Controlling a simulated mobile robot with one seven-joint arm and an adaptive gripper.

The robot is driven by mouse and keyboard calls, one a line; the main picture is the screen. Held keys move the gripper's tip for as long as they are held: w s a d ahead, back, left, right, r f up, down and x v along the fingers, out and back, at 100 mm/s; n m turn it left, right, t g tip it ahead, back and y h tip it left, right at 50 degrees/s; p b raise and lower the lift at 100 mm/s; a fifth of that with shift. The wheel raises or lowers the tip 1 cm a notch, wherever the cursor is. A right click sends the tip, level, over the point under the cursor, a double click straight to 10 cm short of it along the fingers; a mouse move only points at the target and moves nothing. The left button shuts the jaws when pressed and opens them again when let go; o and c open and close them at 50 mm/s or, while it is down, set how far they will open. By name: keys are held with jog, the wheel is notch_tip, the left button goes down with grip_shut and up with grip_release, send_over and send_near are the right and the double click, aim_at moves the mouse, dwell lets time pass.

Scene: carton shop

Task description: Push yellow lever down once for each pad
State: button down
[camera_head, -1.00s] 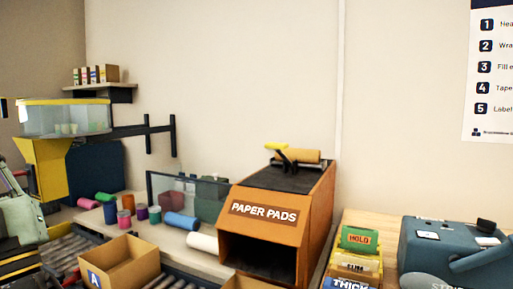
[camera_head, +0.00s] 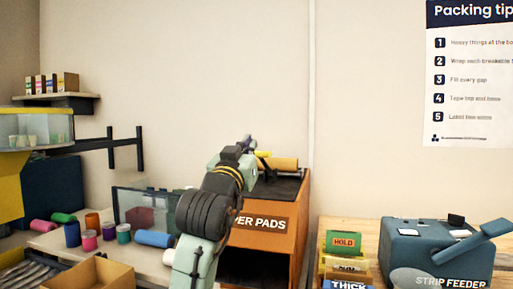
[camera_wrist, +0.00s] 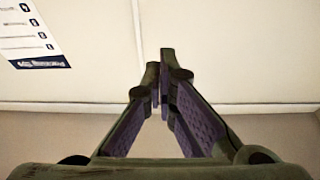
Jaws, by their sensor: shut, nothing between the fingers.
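The orange-brown paper pads dispenser (camera_head: 291,225) stands in the middle of the head view, with a dark top and an open front below its label. A small part of the yellow lever (camera_head: 263,154) shows at its top, beside a tan roll (camera_head: 284,163). My gripper (camera_head: 243,146) is at the top of the dispenser, just left of the lever in the picture; I cannot tell whether they touch. My arm hides the dispenser's left side and part of its label. In the wrist view my gripper (camera_wrist: 161,75) is shut and empty, against bare wall; the lever is not seen there.
A blue strip feeder (camera_head: 437,250) and labelled boxes, one reading HOLD (camera_head: 343,242), stand at the right. Several coloured rolls and a clear-walled bin (camera_head: 146,207) are at the left. An open carton (camera_head: 88,270) is at the lower left.

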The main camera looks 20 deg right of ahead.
jog(key=r+p+x, duration=0.1)
jog(key=p+x, duration=0.3)
jog(key=x, duration=0.5)
jog(key=shift+w+d+f+p, duration=0.1)
jog(key=shift+w+f+p, duration=0.15)
jog(key=shift+f, duration=0.9)
jog(key=shift+w+d+f+p, duration=0.1)
jog(key=shift+f+p, duration=0.1)
jog(key=shift+f, duration=0.95)
jog(key=shift+f, duration=0.1)
